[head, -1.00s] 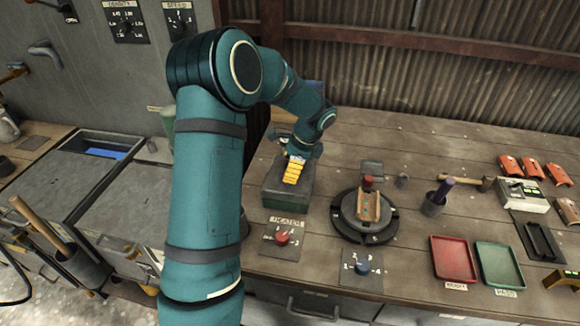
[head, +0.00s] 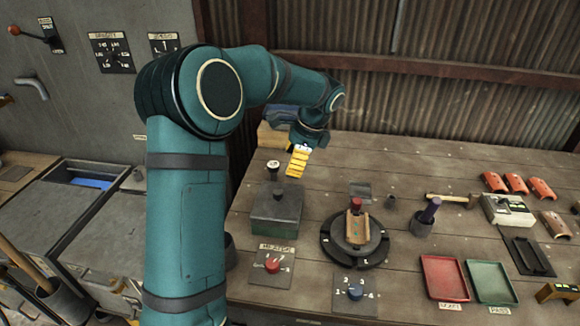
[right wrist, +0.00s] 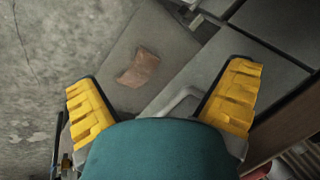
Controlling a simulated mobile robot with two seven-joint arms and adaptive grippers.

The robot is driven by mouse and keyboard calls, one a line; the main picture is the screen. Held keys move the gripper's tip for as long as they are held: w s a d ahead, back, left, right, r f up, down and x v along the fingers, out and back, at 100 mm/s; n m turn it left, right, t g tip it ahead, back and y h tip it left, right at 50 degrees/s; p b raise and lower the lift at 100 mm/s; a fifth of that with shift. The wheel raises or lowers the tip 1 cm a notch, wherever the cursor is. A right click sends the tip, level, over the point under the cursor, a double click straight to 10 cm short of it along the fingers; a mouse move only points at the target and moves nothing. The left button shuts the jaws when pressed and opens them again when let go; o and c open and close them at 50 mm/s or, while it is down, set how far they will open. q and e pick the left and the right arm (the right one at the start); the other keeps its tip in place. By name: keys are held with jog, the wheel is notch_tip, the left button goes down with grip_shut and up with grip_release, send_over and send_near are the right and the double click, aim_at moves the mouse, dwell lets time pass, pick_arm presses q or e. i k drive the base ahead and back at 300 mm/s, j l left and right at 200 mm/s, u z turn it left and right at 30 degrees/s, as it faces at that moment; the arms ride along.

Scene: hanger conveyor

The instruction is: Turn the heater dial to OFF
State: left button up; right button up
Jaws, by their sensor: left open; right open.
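The heater dial (head: 272,265) is a red knob on a dark plate near the front left of the bench. A label sits behind it; the knob's exact setting is too small to read. My left gripper (head: 297,162), with yellow fingers, hangs over the back of the bench, well behind the dial. It is empty and apart from it. My right gripper (right wrist: 162,100) shows in the right wrist view, its yellow fingers wide apart with nothing between them, above the floor.
Red (head: 449,279) and green (head: 491,283) trays lie further right.

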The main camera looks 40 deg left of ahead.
aim_at(272, 265)
jog(key=k, duration=1)
